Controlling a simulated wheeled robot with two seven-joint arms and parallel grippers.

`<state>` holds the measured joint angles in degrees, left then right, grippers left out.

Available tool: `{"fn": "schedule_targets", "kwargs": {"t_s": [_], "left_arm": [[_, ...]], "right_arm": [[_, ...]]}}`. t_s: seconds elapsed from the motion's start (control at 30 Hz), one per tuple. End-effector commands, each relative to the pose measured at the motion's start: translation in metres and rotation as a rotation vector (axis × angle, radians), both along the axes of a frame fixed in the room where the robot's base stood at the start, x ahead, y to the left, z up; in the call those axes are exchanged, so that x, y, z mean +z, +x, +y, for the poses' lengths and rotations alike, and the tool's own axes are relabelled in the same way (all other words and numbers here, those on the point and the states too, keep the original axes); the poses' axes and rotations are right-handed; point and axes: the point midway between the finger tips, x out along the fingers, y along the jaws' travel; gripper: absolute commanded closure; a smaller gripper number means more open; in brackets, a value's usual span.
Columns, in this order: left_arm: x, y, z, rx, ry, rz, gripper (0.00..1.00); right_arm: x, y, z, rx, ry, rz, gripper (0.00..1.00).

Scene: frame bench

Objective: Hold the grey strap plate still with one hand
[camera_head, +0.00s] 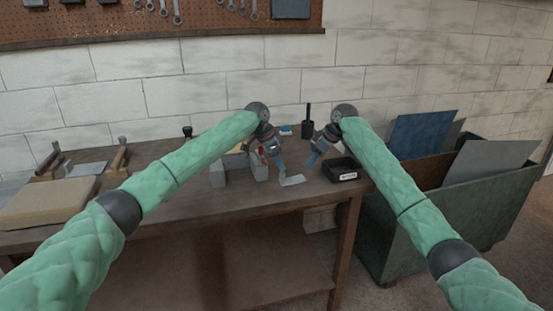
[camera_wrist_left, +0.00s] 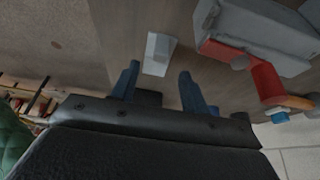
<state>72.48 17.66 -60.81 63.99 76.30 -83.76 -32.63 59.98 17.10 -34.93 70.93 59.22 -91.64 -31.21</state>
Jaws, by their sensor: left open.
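The grey strap plate (camera_head: 292,180) is a small pale piece lying on the bench top near its front edge. In the left wrist view the plate (camera_wrist_left: 158,54) lies just beyond the fingertips, roughly in line with the gap. My left gripper (camera_head: 281,167) is open and empty, with blue fingers pointing down at the plate; its two fingers (camera_wrist_left: 158,76) stand apart in the wrist view. I see no contact with the plate. My right gripper (camera_head: 313,161) hangs over the bench to the right of the plate; its finger gap cannot be made out.
A grey block-like fixture (camera_head: 218,176) stands left of the plate, with a red part (camera_wrist_left: 265,84) beside it in the wrist view. A black labelled tray (camera_head: 341,173) sits at right. A green bin (camera_head: 470,205) holds sheets beside the bench.

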Motion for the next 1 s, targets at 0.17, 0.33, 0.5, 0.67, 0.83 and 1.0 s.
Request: {"fn": "schedule_targets", "kwargs": {"t_s": [0.17, 0.33, 0.5, 0.67, 0.83, 1.0], "left_arm": [[-0.024, 0.002, -0.010, 0.001, 0.001, 0.002, 0.55], [-0.044, 0.005, -0.017, 0.003, 0.002, 0.002, 0.55], [-0.056, 0.007, -0.022, 0.002, 0.001, 0.001, 0.55], [-0.059, 0.007, -0.023, 0.002, 0.001, 0.000, 0.55], [-0.059, 0.007, -0.023, 0.002, 0.001, 0.000, 0.55], [-0.059, 0.007, -0.023, 0.002, 0.001, 0.000, 0.82]], "right_arm": [[0.000, 0.000, 0.000, 0.000, 0.000, 0.000, 0.64], [0.000, 0.000, 0.000, 0.000, 0.000, 0.000, 0.64], [0.000, 0.000, 0.000, 0.000, 0.000, 0.000, 0.64], [0.000, 0.000, 0.000, 0.000, 0.000, 0.000, 0.64], [0.000, 0.000, 0.000, 0.000, 0.000, 0.000, 0.64], [0.000, 0.000, 0.000, 0.000, 0.000, 0.000, 0.64]]}}
